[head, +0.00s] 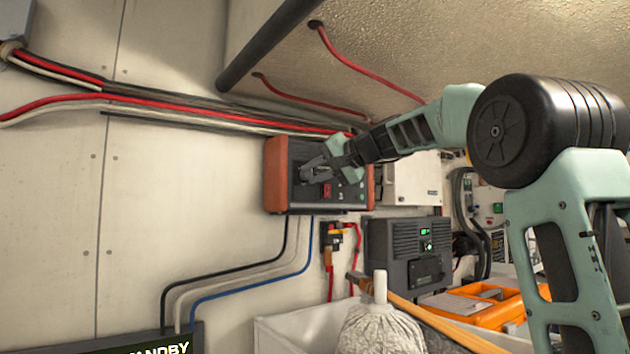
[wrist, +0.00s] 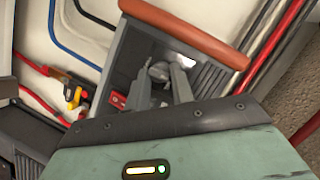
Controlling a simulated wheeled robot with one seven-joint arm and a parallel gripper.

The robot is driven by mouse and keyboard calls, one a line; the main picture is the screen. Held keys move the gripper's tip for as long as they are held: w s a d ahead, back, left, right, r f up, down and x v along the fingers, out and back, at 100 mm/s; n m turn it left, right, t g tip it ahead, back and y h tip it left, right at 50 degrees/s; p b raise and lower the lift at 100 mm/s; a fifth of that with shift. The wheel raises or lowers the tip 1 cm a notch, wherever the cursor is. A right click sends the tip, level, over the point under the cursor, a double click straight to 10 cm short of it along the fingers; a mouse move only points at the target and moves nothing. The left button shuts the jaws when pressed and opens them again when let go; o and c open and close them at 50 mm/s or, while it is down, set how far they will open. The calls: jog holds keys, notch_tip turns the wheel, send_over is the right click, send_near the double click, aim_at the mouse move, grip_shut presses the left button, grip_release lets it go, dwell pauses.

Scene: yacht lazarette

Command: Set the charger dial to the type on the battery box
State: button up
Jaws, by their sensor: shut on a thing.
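The charger (head: 276,175) is a dark box with orange-red end caps, mounted on the wall in the middle of the head view. It also shows in the wrist view (wrist: 185,18), tilted. My gripper (head: 312,172) is at its front face. In the wrist view my gripper (wrist: 165,88) is shut on the grey dial (wrist: 159,71), with a finger on either side. The dial's markings and pointer are hidden or too small to read. A red switch (head: 327,190) sits beside the dial. I cannot pick out a battery box label in either view.
A grey unit with a green display (head: 395,250) is below right of the charger. Cables (head: 240,262) run below the charger.

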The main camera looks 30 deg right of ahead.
jog(key=shift+m, duration=0.3)
dwell(0.4)
jog(key=o, duration=0.9)
jog(key=shift+o, duration=0.2)
jog(key=shift+b, duration=0.3)
jog(key=b+v, duration=0.4)
jog(key=v, duration=1.3)
jog(key=shift+s+d+f, duration=0.15)
jog(key=shift+s+d, duration=0.05)
jog(key=shift+d, duration=0.1)
